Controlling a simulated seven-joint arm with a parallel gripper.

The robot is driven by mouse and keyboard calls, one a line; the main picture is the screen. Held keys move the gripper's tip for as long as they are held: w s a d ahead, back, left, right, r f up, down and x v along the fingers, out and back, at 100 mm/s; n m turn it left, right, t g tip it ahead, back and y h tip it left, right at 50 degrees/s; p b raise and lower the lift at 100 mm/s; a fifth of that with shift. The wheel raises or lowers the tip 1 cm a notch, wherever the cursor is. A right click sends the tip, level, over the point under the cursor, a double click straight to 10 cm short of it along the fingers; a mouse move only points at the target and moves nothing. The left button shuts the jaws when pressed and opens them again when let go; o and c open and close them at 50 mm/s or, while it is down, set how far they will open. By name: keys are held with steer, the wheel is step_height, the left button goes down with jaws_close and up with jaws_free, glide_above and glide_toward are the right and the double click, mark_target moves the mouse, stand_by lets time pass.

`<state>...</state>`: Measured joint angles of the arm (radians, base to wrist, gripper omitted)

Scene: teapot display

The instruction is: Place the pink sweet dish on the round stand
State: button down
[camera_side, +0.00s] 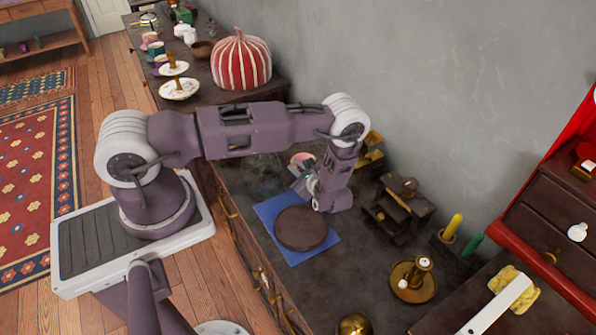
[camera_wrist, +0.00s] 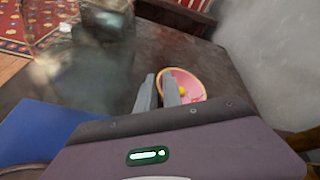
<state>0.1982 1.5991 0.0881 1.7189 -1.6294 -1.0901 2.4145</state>
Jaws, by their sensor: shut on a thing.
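The pink sweet dish (camera_side: 301,158) is a small bowl, partly hidden by my arm in the side view. In the wrist view the pink dish (camera_wrist: 194,83) shows a pink inside, a pale rim and a small yellow piece in it. My gripper (camera_wrist: 159,80) is shut on the dish at its near left edge; one finger covers part of it. In the side view my gripper (camera_side: 299,180) is beyond the round stand. The round stand (camera_side: 301,229) is a flat dark brown disc with nothing on it. It lies on a blue mat (camera_side: 268,211).
A small dark wooden rack (camera_side: 398,208) stands right of my gripper. A brass candle holder (camera_side: 413,281) and yellow and green candles are farther right. A striped red and white pumpkin-shaped pot (camera_side: 241,62) stands at the back. A blurred glassy shape (camera_wrist: 85,70) shows in the wrist view.

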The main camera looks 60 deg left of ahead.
steer(key=shift+f, duration=0.3)
steer(key=c, duration=1.5)
jaws_free()
steer(key=shift+f, duration=0.1)
